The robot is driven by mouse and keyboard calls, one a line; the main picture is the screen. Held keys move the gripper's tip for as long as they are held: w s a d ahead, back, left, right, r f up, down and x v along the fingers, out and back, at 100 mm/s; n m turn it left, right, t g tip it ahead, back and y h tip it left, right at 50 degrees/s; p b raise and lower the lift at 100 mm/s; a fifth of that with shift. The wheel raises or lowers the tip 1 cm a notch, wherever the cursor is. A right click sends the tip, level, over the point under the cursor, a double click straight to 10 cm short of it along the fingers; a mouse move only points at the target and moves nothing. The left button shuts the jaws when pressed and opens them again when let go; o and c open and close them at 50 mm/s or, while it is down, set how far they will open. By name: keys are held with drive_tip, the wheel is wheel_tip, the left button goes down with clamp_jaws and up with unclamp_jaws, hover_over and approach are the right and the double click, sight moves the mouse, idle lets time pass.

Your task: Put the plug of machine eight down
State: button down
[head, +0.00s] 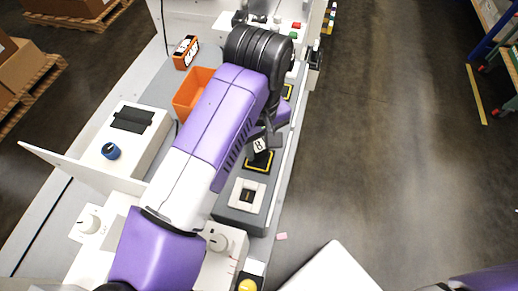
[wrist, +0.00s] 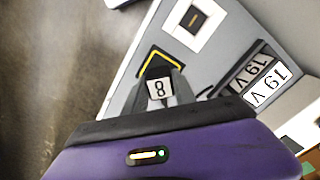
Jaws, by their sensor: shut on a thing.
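The plug of machine eight (head: 259,145) is a dark block with a white label reading 8. It also shows in the wrist view (wrist: 158,88), between the two fingers of my gripper (wrist: 162,94). My gripper (head: 265,138) is shut on it. The plug is over or at a dark pad with a yellow border (head: 258,168), which also shows in the wrist view (wrist: 149,57). I cannot tell whether the plug touches the pad. A white square plate with a dark socket (head: 247,195) lies beside the pad; the wrist view shows it too (wrist: 194,24).
An orange bin (head: 187,92) and an orange device (head: 186,52) stand left of my arm. A white box with a blue knob (head: 111,151) is further left. Dark blocks labelled 19 V (wrist: 262,80) are right of the plug in the wrist view. Open floor (head: 390,150) lies right of the bench.

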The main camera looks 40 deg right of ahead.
sight(259, 146)
drive_tip(key=shift+f, duration=0.75)
drive_tip(key=shift+f+b, duration=0.2)
drive_tip(key=shift+b, duration=0.25)
drive_tip(key=c, duration=1)
unclamp_jaws()
drive_tip(key=shift+r, duration=0.15)
drive_tip(key=shift+r+p, duration=0.2)
drive_tip(key=shift+p, duration=0.3)
wheel_tip(259, 146, up, 12)
drive_tip(key=shift+f+b, duration=0.15)
drive_tip(key=shift+b, duration=0.75)
